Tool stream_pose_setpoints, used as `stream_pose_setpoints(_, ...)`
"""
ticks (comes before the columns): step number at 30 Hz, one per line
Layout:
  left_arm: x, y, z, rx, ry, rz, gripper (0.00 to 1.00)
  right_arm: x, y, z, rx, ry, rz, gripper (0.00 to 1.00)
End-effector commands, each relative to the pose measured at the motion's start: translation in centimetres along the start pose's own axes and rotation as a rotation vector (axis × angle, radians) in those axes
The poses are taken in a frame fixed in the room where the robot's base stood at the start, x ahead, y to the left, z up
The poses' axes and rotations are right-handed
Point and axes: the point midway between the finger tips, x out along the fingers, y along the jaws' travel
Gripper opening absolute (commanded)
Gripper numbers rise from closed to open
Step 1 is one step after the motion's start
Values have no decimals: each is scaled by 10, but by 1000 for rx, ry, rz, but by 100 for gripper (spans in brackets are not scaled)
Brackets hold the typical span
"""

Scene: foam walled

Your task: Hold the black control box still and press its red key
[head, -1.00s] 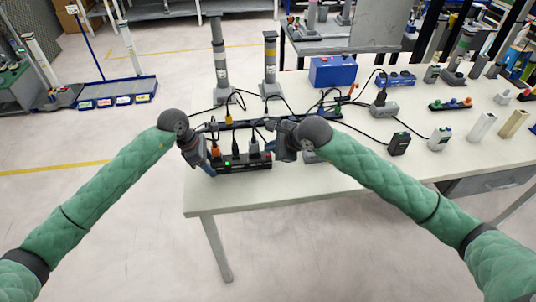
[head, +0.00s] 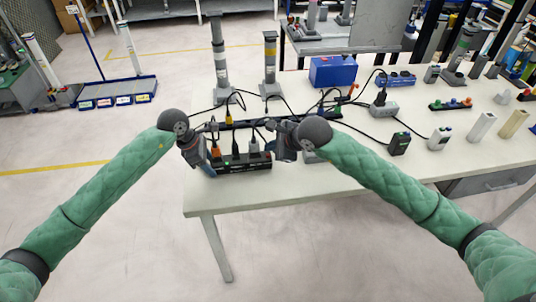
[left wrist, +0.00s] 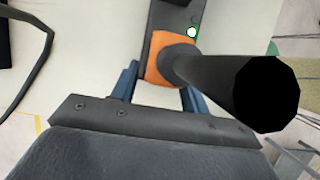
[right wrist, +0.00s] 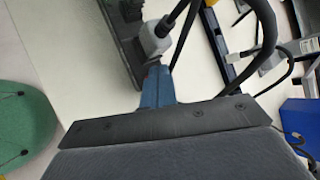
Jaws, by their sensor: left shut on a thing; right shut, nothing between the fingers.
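The black control box (head: 240,164) lies near the table's left front edge, with a green light on its front and several plugs and cables on top. My left gripper (head: 210,158) is shut on its left end. In the left wrist view the blue fingers (left wrist: 158,88) straddle the black box (left wrist: 163,18), beside an orange plug (left wrist: 172,60) with a thick black cable. My right gripper (head: 269,147) is shut and empty at the box's right end. In the right wrist view its fingertips (right wrist: 156,80) are close to a grey plug (right wrist: 155,38); contact cannot be told. I cannot make out the red key.
A dark rail with cables (head: 270,122) lies behind the box. A blue case (head: 332,71), a grey connector box (head: 378,109) and several small devices stand farther back and right.

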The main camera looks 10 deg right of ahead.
Motion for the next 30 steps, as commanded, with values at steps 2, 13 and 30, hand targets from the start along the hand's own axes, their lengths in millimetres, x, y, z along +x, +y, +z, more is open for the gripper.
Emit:
stream_pose_setpoints(2,0,0,0,0,0,0,17,0,0,0,0,0,0,0)
stream_pose_setpoints(13,0,0,0,0,0,0,17,5,5,-4,0,0,1,0)
stream_pose_setpoints(30,0,0,0,0,0,0,17,7,6,-5,0,0,0,0)
